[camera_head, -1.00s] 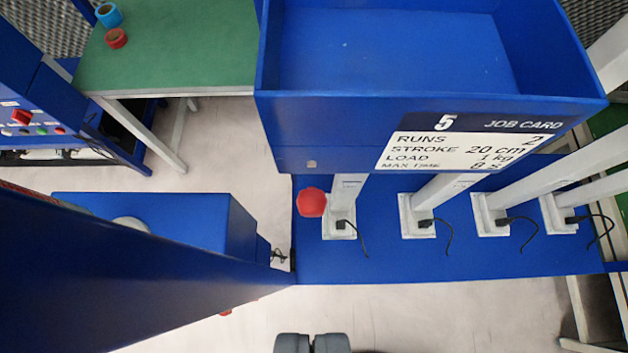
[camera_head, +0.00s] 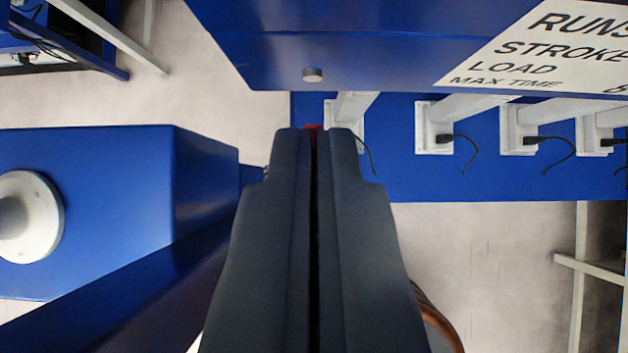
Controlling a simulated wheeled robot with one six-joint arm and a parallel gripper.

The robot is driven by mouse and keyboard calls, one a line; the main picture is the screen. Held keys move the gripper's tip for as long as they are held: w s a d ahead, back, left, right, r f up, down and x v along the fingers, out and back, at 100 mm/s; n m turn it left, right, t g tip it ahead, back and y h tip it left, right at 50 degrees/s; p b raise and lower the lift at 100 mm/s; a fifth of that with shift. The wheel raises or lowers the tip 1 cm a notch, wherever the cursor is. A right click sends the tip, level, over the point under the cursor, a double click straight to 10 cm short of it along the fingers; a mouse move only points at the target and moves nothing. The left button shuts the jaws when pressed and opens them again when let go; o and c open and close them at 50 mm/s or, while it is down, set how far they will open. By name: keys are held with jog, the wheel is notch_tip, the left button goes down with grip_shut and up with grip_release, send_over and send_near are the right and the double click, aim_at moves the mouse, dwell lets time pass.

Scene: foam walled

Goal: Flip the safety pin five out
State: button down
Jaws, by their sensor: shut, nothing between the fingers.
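My gripper (camera_head: 317,132) points away from the camera at the middle of the view, its two dark fingers shut together. A sliver of a red round knob (camera_head: 313,127) shows just beyond the fingertips; the fingers hide the rest, and I cannot tell whether they touch it. A small grey round peg (camera_head: 312,74) sits on the front of the blue tray housing (camera_head: 390,55), above the fingertips. I cannot tell which of these two is safety pin five. The job card (camera_head: 550,50) is on the housing at upper right, cut off by the frame, its number out of view.
A blue block with a white round fitting (camera_head: 32,217) stands close on the left. Several pale posts (camera_head: 435,128) with black cables rise from a blue plate (camera_head: 470,185) behind.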

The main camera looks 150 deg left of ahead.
jog(key=shift+x, duration=2.6)
jog(key=shift+s+a, duration=0.1)
jog(key=shift+s+a, duration=0.45)
jog(key=shift+s, duration=0.2)
jog(key=shift+s+a, duration=0.4)
jog(key=shift+s, duration=0.3)
